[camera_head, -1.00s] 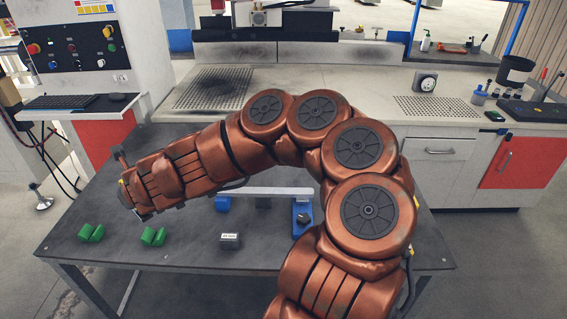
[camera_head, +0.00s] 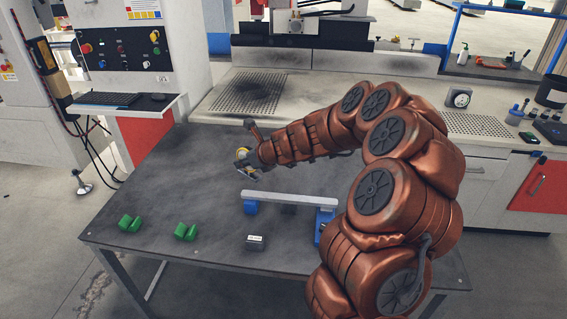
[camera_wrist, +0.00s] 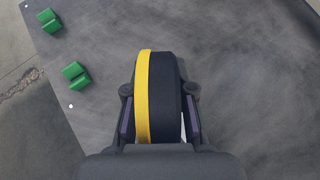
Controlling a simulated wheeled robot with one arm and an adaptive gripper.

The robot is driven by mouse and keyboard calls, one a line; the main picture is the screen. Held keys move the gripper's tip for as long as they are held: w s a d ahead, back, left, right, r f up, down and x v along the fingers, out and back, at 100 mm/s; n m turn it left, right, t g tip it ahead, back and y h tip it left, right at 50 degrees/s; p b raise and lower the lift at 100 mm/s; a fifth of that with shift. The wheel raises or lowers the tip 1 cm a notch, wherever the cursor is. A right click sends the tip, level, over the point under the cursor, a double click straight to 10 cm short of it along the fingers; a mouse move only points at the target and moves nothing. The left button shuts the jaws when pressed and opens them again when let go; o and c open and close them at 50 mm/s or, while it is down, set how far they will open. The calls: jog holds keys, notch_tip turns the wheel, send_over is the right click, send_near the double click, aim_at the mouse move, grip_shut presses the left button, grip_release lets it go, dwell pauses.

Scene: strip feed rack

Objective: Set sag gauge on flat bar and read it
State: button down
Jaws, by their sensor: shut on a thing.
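My gripper (camera_head: 250,164) is shut on a round gauge (camera_head: 243,153) with a yellow rim. In the wrist view my gripper (camera_wrist: 158,95) has one finger on each side of the gauge, whose yellow band and dark body (camera_wrist: 166,95) show edge-on; its dial face is hidden. The pale flat bar (camera_head: 290,198) lies across two blue supports, the left support (camera_head: 250,208) and the right support (camera_head: 322,220). The gauge is in the air beyond and left of the bar's left end, apart from it.
Two green V-shaped blocks (camera_head: 130,223) (camera_head: 186,232) sit on the dark table (camera_head: 180,175) at the left. A small labelled grey block (camera_head: 255,242) lies in front of the bar. The table's far left is clear. A bench (camera_head: 300,95) stands behind.

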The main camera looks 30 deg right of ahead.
jog(key=s+d+f+n+g+y+p, duration=0.25)
jog(key=s+d+n+y+p, duration=0.35)
jog(key=d, duration=0.3)
jog(key=shift+g+h, duration=0.35)
jog(key=shift+h, duration=0.15)
jog(key=shift+s+f+b, duration=0.2)
jog(key=shift+f+b, duration=0.55)
jog(key=shift+b, duration=0.05)
jog(key=shift+s+f+b, duration=0.2)
jog(key=shift+f+b, duration=0.6)
jog(key=shift+b, duration=0.05)
jog(key=shift+s+f+b, duration=0.2)
jog(key=shift+f+b, duration=0.55)
jog(key=shift+b, duration=0.05)
jog(key=shift+f, duration=0.75)
jog(key=shift+d+f, duration=0.1)
jog(key=shift+f, duration=0.05)
jog(key=c, duration=0.9)
grip_release()
jog(key=shift+s, duration=0.1)
